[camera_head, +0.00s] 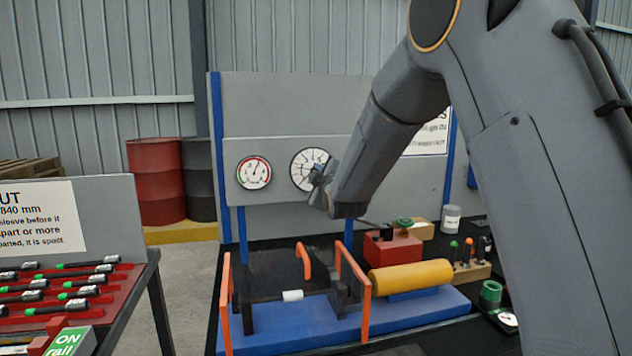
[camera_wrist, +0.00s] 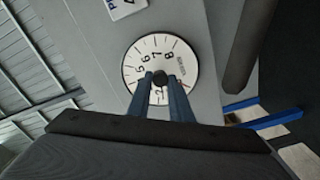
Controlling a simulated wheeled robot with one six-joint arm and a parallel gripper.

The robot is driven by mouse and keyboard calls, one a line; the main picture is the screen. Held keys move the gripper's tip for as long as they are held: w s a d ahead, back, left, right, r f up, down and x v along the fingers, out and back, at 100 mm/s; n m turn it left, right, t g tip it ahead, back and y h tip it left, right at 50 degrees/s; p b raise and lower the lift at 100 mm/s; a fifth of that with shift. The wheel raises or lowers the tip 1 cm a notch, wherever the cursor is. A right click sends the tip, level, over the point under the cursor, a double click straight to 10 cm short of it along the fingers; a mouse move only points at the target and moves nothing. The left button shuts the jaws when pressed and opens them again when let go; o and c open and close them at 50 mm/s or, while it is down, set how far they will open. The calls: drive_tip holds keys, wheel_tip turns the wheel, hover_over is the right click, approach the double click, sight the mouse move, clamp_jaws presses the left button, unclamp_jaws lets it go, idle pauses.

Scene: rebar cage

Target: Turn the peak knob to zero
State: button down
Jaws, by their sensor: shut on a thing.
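A round white dial (camera_head: 303,165) with black marks is on the grey upright panel. In the wrist view the dial (camera_wrist: 151,52) shows the numbers 5, 6, 7 and 8 along its upper side, with a 2 near the fingers. The small dark knob (camera_wrist: 160,78) is at the dial's centre, between my fingertips. My gripper (camera_wrist: 160,80) is shut on this knob. In the head view my gripper (camera_head: 317,182) is at the dial and covers its lower right. The knob's pointing direction is hidden by the fingers.
Below are a blue base (camera_head: 290,326) with orange frames, a yellow cylinder (camera_head: 410,277) and a red block (camera_head: 392,247). A tool rack stands at the left.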

drive_tip(key=n+b, duration=0.5)
drive_tip(key=n, duration=0.6)
drive_tip(key=shift+f, duration=0.15)
drive_tip(key=shift+n, duration=0.4)
drive_tip(key=c, duration=1.6)
unclamp_jaws()
drive_tip(key=s, duration=0.2)
drive_tip(key=s+d+b, duration=0.1)
drive_tip(key=s, duration=0.4)
drive_tip(key=shift+s+d+b, duration=0.2)
drive_tip(key=shift+s+b, duration=0.1)
drive_tip(key=shift+s, duration=0.05)
